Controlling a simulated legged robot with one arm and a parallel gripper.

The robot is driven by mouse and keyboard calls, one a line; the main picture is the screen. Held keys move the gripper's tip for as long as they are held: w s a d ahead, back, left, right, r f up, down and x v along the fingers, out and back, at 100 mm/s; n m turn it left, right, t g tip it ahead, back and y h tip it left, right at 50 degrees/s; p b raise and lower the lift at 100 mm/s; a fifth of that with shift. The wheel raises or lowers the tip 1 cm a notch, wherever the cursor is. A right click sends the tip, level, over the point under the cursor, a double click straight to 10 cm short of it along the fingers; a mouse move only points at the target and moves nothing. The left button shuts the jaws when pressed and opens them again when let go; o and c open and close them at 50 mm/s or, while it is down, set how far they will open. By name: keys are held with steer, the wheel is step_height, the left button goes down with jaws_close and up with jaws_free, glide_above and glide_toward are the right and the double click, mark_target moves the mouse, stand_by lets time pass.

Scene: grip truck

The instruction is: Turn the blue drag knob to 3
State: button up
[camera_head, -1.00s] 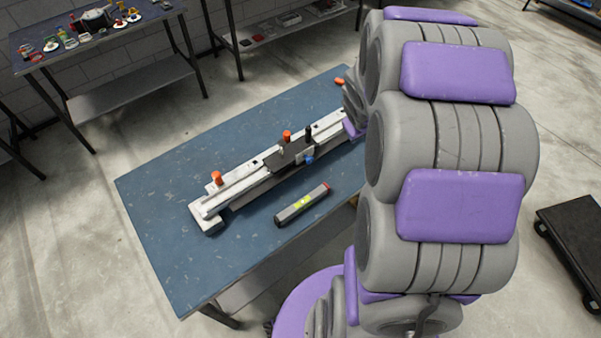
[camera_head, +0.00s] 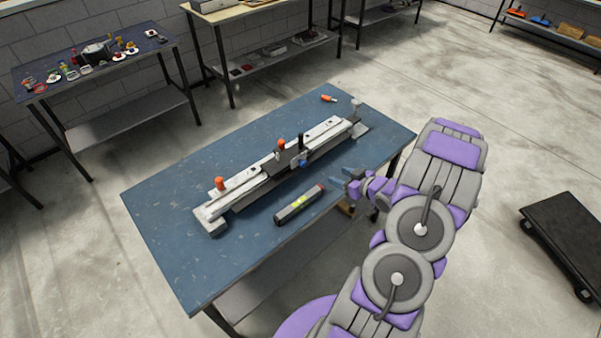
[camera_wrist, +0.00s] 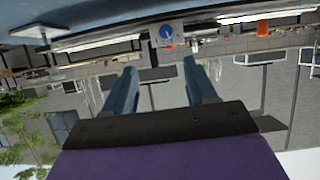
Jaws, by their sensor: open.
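The blue drag knob (camera_head: 303,161) is on the near side of the black carriage (camera_head: 290,157) of a long white rail device (camera_head: 232,192) on the blue table. In the wrist view, which is upside down, the knob (camera_wrist: 166,32) shows as a small blue disc on a grey plate, beyond the fingertips and near the top middle. Its number marks are too small to read. My gripper (camera_head: 338,184) is open and empty, to the right of the knob and apart from it. Its two fingers (camera_wrist: 161,78) point towards the knob in the wrist view.
A grey level-like tool (camera_head: 299,204) lies on the blue table (camera_head: 170,235) in front of the rail. Orange knobs (camera_head: 219,183) stand on the rail. An orange-handled tool (camera_head: 328,98) lies at the back. A black cart (camera_head: 570,235) stands at right.

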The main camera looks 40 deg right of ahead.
steer(key=b, duration=0.2)
glide_toward(305, 165)
steer(key=x, duration=0.8)
steer(key=shift+w+f, duration=0.1)
steer(key=shift+w, duration=0.2)
steer(key=c, duration=1)
